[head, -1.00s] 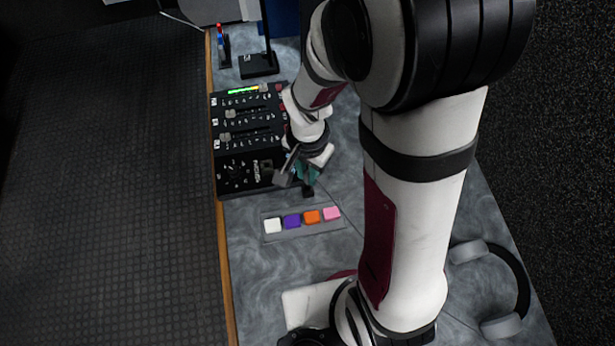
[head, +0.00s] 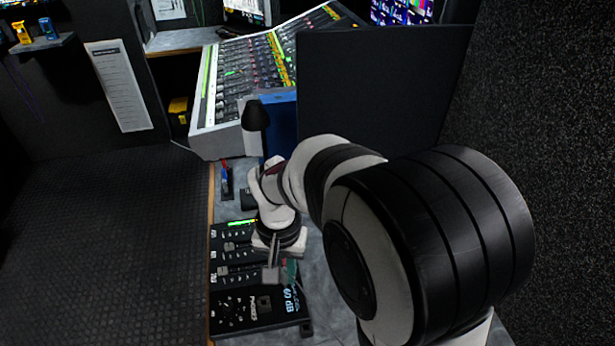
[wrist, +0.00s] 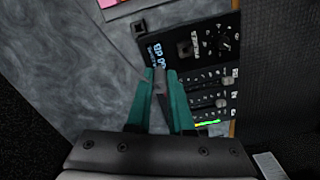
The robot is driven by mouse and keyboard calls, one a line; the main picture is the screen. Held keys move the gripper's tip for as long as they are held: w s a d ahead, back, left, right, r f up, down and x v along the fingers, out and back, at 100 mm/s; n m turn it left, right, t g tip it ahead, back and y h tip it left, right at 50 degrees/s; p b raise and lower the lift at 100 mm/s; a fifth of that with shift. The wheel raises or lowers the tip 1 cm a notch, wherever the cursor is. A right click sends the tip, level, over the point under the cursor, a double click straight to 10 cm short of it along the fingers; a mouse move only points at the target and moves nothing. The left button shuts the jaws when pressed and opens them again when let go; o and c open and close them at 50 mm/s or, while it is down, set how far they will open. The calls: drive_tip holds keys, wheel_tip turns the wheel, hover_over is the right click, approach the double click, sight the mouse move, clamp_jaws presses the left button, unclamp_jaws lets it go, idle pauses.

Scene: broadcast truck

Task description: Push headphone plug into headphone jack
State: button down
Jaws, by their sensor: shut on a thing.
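My gripper (wrist: 162,84) points at the table with its teal fingers shut on a small grey piece, the headphone plug (wrist: 160,82). The plug's tip is hard to make out. In the head view my gripper (head: 289,270) hangs over the right side of the black mixer (head: 240,272), and the plug is too small to tell there. The mixer also shows in the wrist view (wrist: 208,62). A raised dark square socket, seemingly the headphone jack (wrist: 184,48), sits on its panel, also in the head view (head: 263,304). The plug is apart from it.
A lit blue readout (wrist: 156,55) lies near the fingers. The grey tabletop (wrist: 75,70) is clear beside the mixer. A large dark screen (head: 375,95) and a sloped console (head: 255,75) stand behind.

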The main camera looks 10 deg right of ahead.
drive_tip(key=shift+n, duration=0.6)
drive_tip(key=a, duration=0.2)
drive_tip(key=w+a, duration=0.1)
drive_tip(key=a, duration=0.2)
drive_tip(key=shift+f, duration=2.95)
drive_tip(key=shift+f, duration=1.6)
drive_tip(key=c, duration=0.7)
unclamp_jaws()
wheel_tip(320, 180, up, 16)
drive_tip(key=shift+f, duration=0.1)
